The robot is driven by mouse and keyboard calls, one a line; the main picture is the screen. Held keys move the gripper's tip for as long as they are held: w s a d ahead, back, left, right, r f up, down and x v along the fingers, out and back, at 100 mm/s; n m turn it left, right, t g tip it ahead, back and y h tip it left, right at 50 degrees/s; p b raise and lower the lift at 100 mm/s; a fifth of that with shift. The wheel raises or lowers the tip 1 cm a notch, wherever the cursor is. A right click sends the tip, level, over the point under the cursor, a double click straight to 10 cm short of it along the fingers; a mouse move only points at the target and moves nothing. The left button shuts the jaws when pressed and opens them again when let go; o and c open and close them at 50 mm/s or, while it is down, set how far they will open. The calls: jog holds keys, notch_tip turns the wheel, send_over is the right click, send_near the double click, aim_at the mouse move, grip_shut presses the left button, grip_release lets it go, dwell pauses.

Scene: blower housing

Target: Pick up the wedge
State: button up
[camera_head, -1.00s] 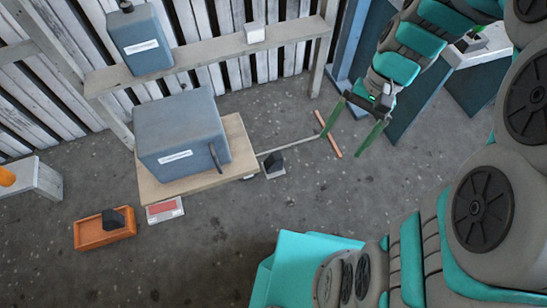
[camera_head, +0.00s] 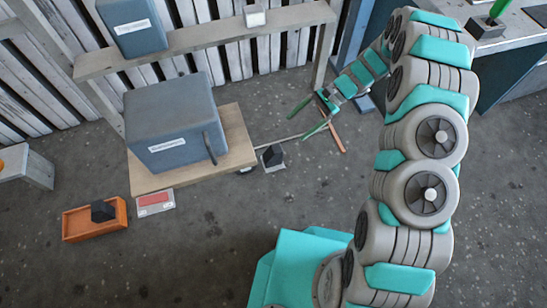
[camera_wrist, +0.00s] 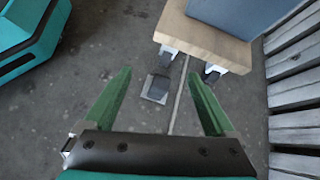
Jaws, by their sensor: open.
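A dark wedge-like block (camera_head: 271,154) stands on a small grey plate (camera_head: 273,166) on the floor, beside the cart's near right wheel. It also shows in the wrist view (camera_wrist: 159,84), ahead of and between my fingers, at a distance. A second dark block (camera_head: 104,211) sits in an orange tray (camera_head: 76,227) at the left; I cannot tell which one the task calls the wedge. My gripper (camera_head: 296,129) has its green fingers spread and empty, to the upper right of the plate block and apart from it. It also shows in the wrist view (camera_wrist: 159,72).
A wooden cart (camera_head: 236,140) carries a large blue-grey housing (camera_head: 172,120). Its pull rod (camera_head: 292,139) runs right to an orange crossbar (camera_head: 333,132), close to my gripper. A shelf (camera_head: 200,38) stands behind. A red-and-grey box (camera_head: 155,203) lies by the cart. The front floor is clear.

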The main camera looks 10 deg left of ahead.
aim_at(264, 162)
jog(key=a+f+m, duration=0.1)
jog(key=f, duration=0.4)
jog(key=a+f+m+y+b, duration=0.1)
jog(key=f, duration=0.4)
jog(key=w+f+m+y+b, duration=0.1)
jog(key=f, duration=0.5)
jog(key=shift+w+a, duration=0.1)
jog(key=shift+a, duration=0.3)
jog(key=shift+a+f, duration=0.15)
jog(key=shift+f, duration=0.35)
jog(key=shift+x, duration=1.15)
jog(key=x, duration=0.2)
jog(key=b+x, duration=0.1)
jog(key=x, duration=0.1)
jog(key=shift+s, duration=0.5)
jog(key=shift+s+a+f, duration=0.2)
jog(key=shift+a+f, duration=0.05)
jog(key=shift+a, duration=0.15)
jog(key=shift+c, duration=0.2)
grip_shut()
